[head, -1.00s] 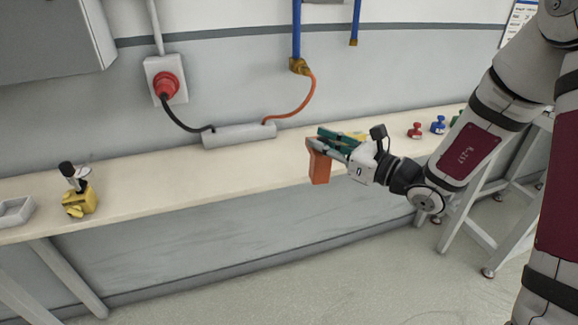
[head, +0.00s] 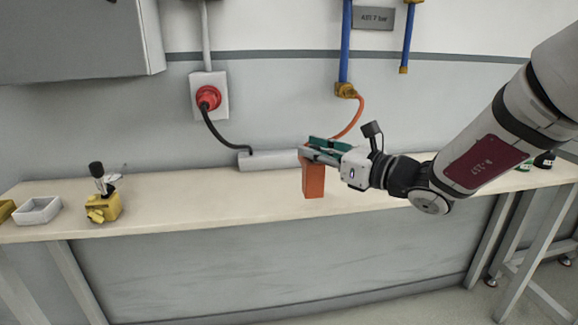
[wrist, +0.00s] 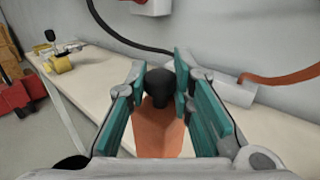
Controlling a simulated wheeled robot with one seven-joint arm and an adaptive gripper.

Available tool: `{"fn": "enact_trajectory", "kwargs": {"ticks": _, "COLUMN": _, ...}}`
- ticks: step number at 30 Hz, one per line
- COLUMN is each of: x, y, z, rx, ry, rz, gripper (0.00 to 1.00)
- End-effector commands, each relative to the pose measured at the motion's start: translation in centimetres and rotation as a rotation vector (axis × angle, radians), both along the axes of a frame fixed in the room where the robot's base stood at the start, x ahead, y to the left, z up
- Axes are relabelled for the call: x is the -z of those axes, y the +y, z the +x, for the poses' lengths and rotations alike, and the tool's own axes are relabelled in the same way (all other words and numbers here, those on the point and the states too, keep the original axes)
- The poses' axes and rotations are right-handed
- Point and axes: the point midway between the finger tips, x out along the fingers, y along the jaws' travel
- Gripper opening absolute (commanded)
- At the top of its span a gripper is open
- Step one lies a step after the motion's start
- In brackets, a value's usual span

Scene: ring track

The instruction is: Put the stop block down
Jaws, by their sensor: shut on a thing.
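The stop block is an orange block (head: 313,181) with a dark round knob on top. My gripper (head: 318,152) is shut on it and holds it upright in front of the workbench (head: 215,192); I cannot tell how far its bottom is from the bench. In the wrist view, the teal finger pads of my gripper (wrist: 171,92) stand on both sides of the black knob (wrist: 160,82), with the orange block (wrist: 158,135) below. The fingers hide part of the block.
A yellow device with a black-knobbed lever (head: 103,206) and a grey tray (head: 39,211) stand at the bench's left. A grey box (head: 266,160) with a black cable and an orange hose lies at the wall. The bench between lever device and gripper is clear.

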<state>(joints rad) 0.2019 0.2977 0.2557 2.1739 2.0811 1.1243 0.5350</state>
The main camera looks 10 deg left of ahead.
Motion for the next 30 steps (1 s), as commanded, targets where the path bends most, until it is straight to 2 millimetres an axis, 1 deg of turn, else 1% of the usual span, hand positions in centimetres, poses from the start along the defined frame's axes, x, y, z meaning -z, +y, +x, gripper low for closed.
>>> {"fn": "enact_trajectory", "kwargs": {"ticks": 1, "x": 0.1, "y": 1.0, "z": 0.7, "rx": -0.003, "ry": -0.005, "rz": 0.004, "gripper": 0.0}}
{"fn": "enact_trajectory", "kwargs": {"ticks": 6, "x": 0.4, "y": 4.0, "z": 2.8, "rx": -0.003, "ry": -0.005, "rz": 0.004, "gripper": 0.0}}
{"fn": "enact_trajectory", "kwargs": {"ticks": 9, "x": 0.5, "y": 5.3, "z": 3.9, "rx": -0.001, "ry": -0.005, "rz": 0.004, "gripper": 0.0}}
{"fn": "enact_trajectory", "kwargs": {"ticks": 12, "x": 0.6, "y": 6.1, "z": 4.5, "rx": -0.001, "ry": -0.005, "rz": 0.004, "gripper": 0.0}}
{"fn": "enact_trajectory", "kwargs": {"ticks": 17, "x": 0.6, "y": 6.7, "z": 5.0, "rx": 0.0, "ry": -0.005, "rz": 0.003, "gripper": 0.0}}
{"fn": "enact_trajectory", "kwargs": {"ticks": 21, "x": 0.8, "y": 7.6, "z": 5.6, "rx": -0.001, "ry": -0.004, "rz": 0.004, "gripper": 0.0}}
{"fn": "enact_trajectory", "kwargs": {"ticks": 22, "x": 1.0, "y": 7.8, "z": 5.8, "rx": 0.0, "ry": -0.003, "rz": 0.004, "gripper": 0.0}}
{"fn": "enact_trajectory", "kwargs": {"ticks": 24, "x": 2.4, "y": 7.6, "z": 5.7, "rx": 0.001, "ry": -0.001, "rz": 0.003, "gripper": 0.0}}
{"fn": "enact_trajectory", "kwargs": {"ticks": 27, "x": 3.8, "y": 7.6, "z": 5.7, "rx": 0.001, "ry": -0.002, "rz": 0.002, "gripper": 0.0}}
{"fn": "enact_trajectory", "kwargs": {"ticks": 30, "x": 4.3, "y": 7.6, "z": 5.7, "rx": 0.001, "ry": -0.004, "rz": 0.002, "gripper": 0.0}}
